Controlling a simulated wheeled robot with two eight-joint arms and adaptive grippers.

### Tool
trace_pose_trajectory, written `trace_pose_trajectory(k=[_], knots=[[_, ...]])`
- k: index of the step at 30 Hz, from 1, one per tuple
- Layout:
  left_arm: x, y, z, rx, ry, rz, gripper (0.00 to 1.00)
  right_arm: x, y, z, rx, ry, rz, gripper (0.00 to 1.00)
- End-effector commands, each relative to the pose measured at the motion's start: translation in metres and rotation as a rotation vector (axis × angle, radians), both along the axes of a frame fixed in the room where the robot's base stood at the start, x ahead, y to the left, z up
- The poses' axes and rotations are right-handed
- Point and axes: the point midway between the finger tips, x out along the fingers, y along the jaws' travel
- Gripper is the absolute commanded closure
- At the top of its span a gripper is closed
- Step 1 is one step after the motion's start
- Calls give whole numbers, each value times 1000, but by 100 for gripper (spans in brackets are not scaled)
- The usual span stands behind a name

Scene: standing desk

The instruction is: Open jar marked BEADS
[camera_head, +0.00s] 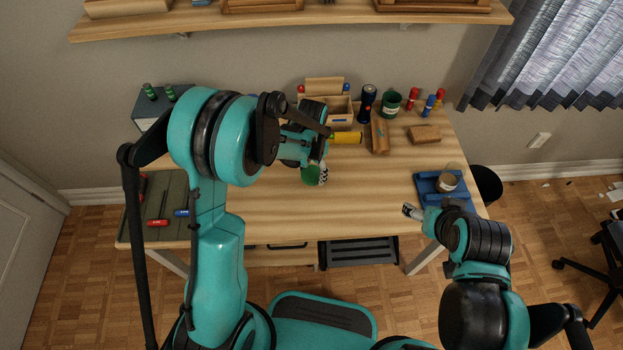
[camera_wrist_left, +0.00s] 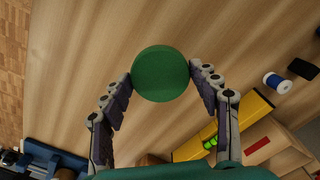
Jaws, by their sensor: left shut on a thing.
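A green round lid-like piece (camera_wrist_left: 160,73) sits between the fingertips of my left gripper (camera_wrist_left: 163,78), which is shut on it. In the head view the green piece (camera_head: 311,175) shows just below my left gripper (camera_head: 318,174), over the middle of the desk. I cannot tell whether a jar body is under it. A small jar with tan contents (camera_head: 447,183) stands on a blue tray (camera_head: 427,183) at the right of the desk. I can read no BEADS label. My right gripper (camera_head: 411,211) is left of and below the tray; its opening is unclear.
Behind my left gripper are a yellow object (camera_head: 346,138), a wooden organizer (camera_head: 340,108) and a dark flashlight (camera_head: 367,98). A green mug (camera_head: 391,104) and wooden blocks (camera_head: 424,134) stand at the back right. The front middle is clear.

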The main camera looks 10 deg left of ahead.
Motion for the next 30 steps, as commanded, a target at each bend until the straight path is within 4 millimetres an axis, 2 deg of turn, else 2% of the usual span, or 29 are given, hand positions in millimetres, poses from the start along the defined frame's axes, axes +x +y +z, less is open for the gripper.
trace_pose_trajectory(k=[9,20,21,22,23,30], knots=[[0,0,-40,0,0,0,73,0,0,-19,0,0,0,28],[0,0,-43,0,0,0,73,0,0,-22,0,0,0,28],[0,0,-42,0,0,0,31,0,0,-21,0,0,0,28],[0,0,-42,0,0,0,23,0,0,-20,0,0,0,28],[0,0,-42,0,0,0,18,0,0,-20,0,0,0,28],[0,0,-42,0,0,0,18,0,0,-20,0,0,0,28]])
